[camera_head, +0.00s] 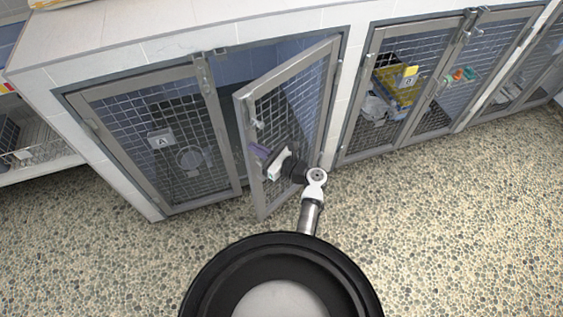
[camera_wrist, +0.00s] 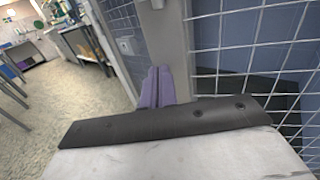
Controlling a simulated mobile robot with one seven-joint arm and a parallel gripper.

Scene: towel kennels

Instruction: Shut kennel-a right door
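Kennel-a's right door (camera_head: 243,122), a grey metal frame with wire mesh, stands part open, swung out from its right-hand side. Kennel-a's left door (camera_head: 226,148), with a tag marked A (camera_head: 160,139), looks shut. My gripper (camera_head: 259,151) is in front of the right door's outer face, near its free edge at mid height. In the wrist view, the purple fingers (camera_wrist: 155,88) lie together, with nothing seen between them. They point at a grey upright frame bar (camera_wrist: 165,40) with mesh to its right. I cannot tell whether they touch it.
A second kennel (camera_head: 408,85) to the right has closed-looking mesh doors, with a yellow item and others inside. A wire basket (camera_head: 40,142) is on a low shelf at the left. The pebbled floor (camera_head: 460,230) in front is clear.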

